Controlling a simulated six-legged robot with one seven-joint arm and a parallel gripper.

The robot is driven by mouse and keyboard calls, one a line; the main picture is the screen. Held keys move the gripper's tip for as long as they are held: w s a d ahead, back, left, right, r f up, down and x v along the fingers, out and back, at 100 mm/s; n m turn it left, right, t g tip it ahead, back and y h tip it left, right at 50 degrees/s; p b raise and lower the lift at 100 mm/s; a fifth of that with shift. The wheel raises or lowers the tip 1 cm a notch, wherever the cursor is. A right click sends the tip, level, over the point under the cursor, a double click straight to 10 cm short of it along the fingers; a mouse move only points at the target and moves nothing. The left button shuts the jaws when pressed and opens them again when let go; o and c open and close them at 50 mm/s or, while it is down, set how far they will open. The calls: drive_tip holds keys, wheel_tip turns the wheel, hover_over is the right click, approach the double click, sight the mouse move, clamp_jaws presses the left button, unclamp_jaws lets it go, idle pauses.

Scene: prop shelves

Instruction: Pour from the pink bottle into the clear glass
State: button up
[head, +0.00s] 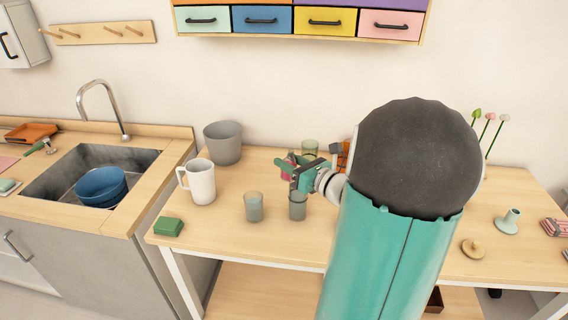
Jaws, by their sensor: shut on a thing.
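My gripper (297,172) is over the wooden table, shut on the pink bottle (287,170). Only a small pink part of the bottle shows between the jaws, and it looks tilted to the left. A greyish see-through glass (297,209) stands upright just below my gripper, its rim close to the jaws. A similar glass (253,207) stands to its left. A greenish glass (310,147) stands behind my gripper. I cannot tell which of these is the clear glass, nor whether anything flows from the bottle.
A white mug (199,182), a grey bucket (223,143) and a green sponge (168,227) are on the table's left part. A sink with a blue bowl (101,186) is further left. My arm hides the table's middle right. A teal candle holder (508,222) stands at right.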

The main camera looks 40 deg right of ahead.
drive_tip(key=shift+d+r+m, duration=0.15)
drive_tip(key=shift+d+m, duration=0.55)
drive_tip(key=shift+d, duration=0.2)
drive_tip(key=m, duration=0.3)
drive_tip(key=shift+a, duration=0.3)
drive_tip(key=m, duration=0.3)
drive_tip(key=shift+a+f+m, duration=0.25)
drive_tip(key=shift+a+m, duration=0.05)
drive_tip(key=shift+m, duration=0.1)
drive_tip(key=m, duration=0.2)
drive_tip(key=shift+a+f+m, duration=0.2)
drive_tip(key=shift+f+m, duration=0.1)
drive_tip(key=shift+f, duration=0.05)
drive_tip(key=shift+f+m, duration=0.1)
drive_tip(key=shift+m, duration=0.2)
drive_tip(key=shift+a+f+m, duration=0.1)
drive_tip(key=shift+f+m, duration=0.3)
drive_tip(key=shift+m, duration=0.8)
idle(0.3)
idle(1.3)
